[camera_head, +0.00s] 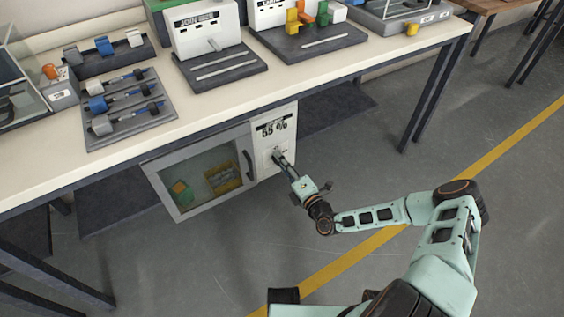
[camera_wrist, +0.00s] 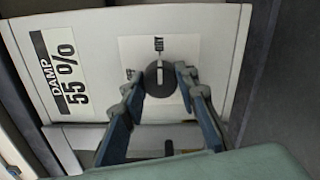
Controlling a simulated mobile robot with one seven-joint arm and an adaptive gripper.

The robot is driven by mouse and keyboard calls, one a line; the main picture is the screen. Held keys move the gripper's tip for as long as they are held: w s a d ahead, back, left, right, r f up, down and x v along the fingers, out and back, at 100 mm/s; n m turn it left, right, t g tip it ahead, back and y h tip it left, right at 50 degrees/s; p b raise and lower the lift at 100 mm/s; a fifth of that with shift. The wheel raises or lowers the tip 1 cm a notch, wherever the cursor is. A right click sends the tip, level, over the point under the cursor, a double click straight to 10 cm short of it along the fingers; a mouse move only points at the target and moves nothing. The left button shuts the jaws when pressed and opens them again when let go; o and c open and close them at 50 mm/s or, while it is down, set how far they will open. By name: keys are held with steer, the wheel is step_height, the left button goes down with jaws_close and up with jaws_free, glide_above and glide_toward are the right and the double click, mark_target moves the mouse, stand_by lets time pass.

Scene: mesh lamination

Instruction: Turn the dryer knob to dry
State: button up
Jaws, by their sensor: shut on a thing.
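The dryer (camera_head: 206,167) hangs under the workbench, with a glass door on its left and a white control panel on its right. The dryer knob (camera_wrist: 159,80) is a round dark dial with a light pointer line, on a white label plate in the wrist view. The line runs up toward partly readable lettering at the top of the plate. My gripper (camera_wrist: 162,77) has its two fingers on either side of the knob, shut on it. In the head view my gripper (camera_head: 279,158) reaches the panel and hides the knob.
The panel display (camera_wrist: 57,68) reads "DAMP 55 %". The workbench (camera_head: 225,105) overhangs the dryer. Open floor lies in front.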

stand_by(0.4)
steer(key=o, duration=1.1)
steer(key=shift+o, duration=0.2)
steer(key=v, duration=1.2)
